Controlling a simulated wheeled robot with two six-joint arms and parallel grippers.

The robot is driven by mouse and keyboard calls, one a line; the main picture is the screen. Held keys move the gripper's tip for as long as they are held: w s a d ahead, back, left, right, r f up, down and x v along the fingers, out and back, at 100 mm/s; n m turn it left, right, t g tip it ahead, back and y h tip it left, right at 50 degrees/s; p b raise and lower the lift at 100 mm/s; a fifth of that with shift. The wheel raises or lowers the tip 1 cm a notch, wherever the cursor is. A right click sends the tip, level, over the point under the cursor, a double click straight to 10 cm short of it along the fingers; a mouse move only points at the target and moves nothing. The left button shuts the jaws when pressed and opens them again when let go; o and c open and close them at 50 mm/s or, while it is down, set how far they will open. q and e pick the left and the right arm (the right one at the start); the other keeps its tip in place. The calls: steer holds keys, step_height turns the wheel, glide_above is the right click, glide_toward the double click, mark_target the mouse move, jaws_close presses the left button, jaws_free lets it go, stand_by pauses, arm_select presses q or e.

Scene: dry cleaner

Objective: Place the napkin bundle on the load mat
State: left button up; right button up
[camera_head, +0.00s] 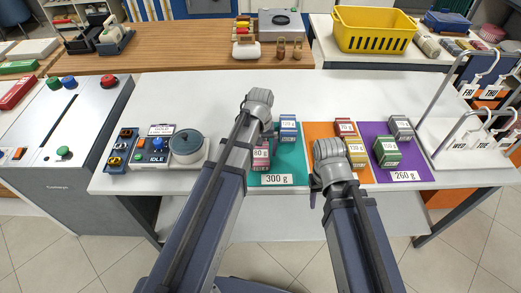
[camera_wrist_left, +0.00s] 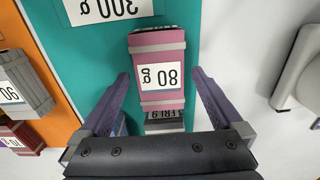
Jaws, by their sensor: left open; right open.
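Which block is the napkin bundle cannot be told. A pink bundle with grey bands and an 80 g label (camera_wrist_left: 162,75) stands on the teal mat (camera_wrist_left: 103,60), also visible in the head view (camera_head: 298,172). My left gripper (camera_wrist_left: 160,78) is open, its fingers on either side of the pink bundle with gaps. In the head view my left wrist (camera_head: 258,105) is over this mat. A blue bundle (camera_head: 288,126) stands farther back on it. My right gripper (camera_head: 318,190) is at the front edge of the orange mat (camera_head: 318,130), fingers mostly hidden by the arm.
Red (camera_head: 345,127), yellow (camera_head: 356,152), green (camera_head: 386,151) and grey (camera_head: 400,128) bundles stand on the orange and purple (camera_head: 420,160) mats. The table's back strip is clear.

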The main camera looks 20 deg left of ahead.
mark_target(260, 153)
arm_select(q)
step_height(260, 153, up, 12)
steer(key=p, duration=1.2)
steer(key=s+d+m+y, duration=0.1)
steer(key=s+d+m, duration=0.6)
steer(key=s+d, duration=0.3)
steer(key=s, duration=0.4)
steer(key=shift+s+d+r, duration=0.15)
steer(key=shift+d+r, duration=0.05)
steer(key=shift+d, duration=0.05)
